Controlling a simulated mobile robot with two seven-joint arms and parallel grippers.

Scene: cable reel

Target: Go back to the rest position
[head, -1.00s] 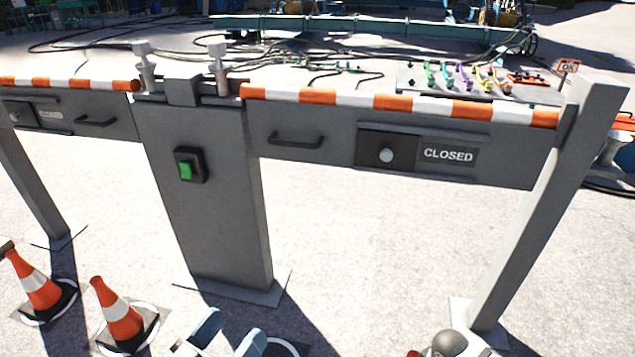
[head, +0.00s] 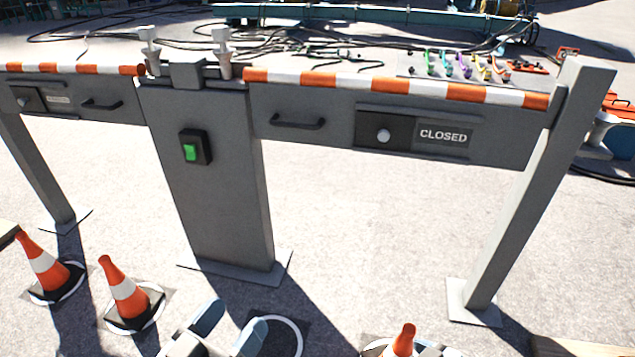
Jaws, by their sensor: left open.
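My left gripper (head: 230,325) shows at the bottom edge of the head view, left of the middle. Its two blue-grey fingers are spread apart with nothing between them. It is in front of the grey gate post and apart from it, over the ground near a dark base with a white ring (head: 288,338). The grey barrier (head: 320,150) stands ahead with a CLOSED sign (head: 443,136), a knob (head: 383,135) and a handle (head: 297,122). A green switch (head: 191,152) is on its central post (head: 215,215).
Traffic cones stand at the lower left (head: 45,265) and (head: 122,292), and another (head: 403,340) at the bottom edge. A slanted grey post (head: 530,200) is at right. Coloured levers (head: 465,66) and cables lie beyond the barrier. Pale ground between the posts is clear.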

